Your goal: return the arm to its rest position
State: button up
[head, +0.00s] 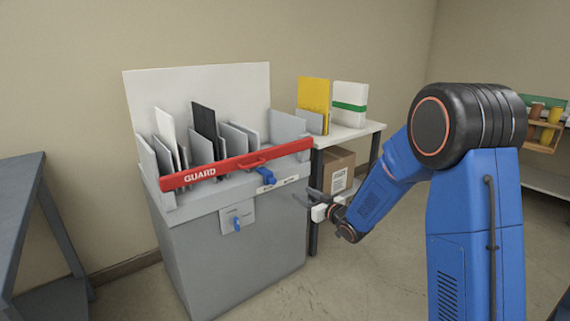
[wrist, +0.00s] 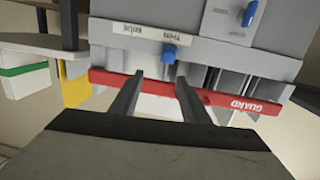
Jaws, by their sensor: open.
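My blue arm (head: 480,220) reaches from the right of the head view toward the grey laminator cabinet. My gripper (head: 314,203) is in front of the cabinet's right side, low and near the blue handle. In the wrist view my gripper (wrist: 154,82) has two dark fingers spread apart with nothing between them. The red guard bar (head: 235,163) lies across the front of the cabinet's top; it also shows behind the fingers in the wrist view (wrist: 225,102). I cannot tell whether the fingers touch anything.
The grey cabinet (head: 235,270) has a blue knob (head: 236,224) and a blue handle (head: 265,176). A side table (head: 345,133) holds yellow and white-green packs, with a cardboard box (head: 338,170) below. A dark table (head: 22,190) stands at left. Floor before the cabinet is clear.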

jog(key=s+d+r+m+g+h, duration=0.2)
jog(key=s+d+r+h, duration=0.2)
jog(key=s+d, duration=0.5)
jog(key=s+d+r+m+g+h, duration=0.25)
jog(key=s+d+r+h, duration=0.35)
jog(key=s, duration=0.5)
jog(key=s+d+f+m+g, duration=0.1)
jog(key=s+d+f+g, duration=0.1)
jog(key=s, duration=1.4)
jog(key=s+d+f+m+g, duration=0.1)
jog(key=s+f+g, duration=0.1)
jog(key=s, duration=1.4)
jog(key=shift+s+d+f+g+y, duration=0.2)
jog(key=shift+d+f+g+y, duration=0.2)
jog(key=shift+g, duration=0.25)
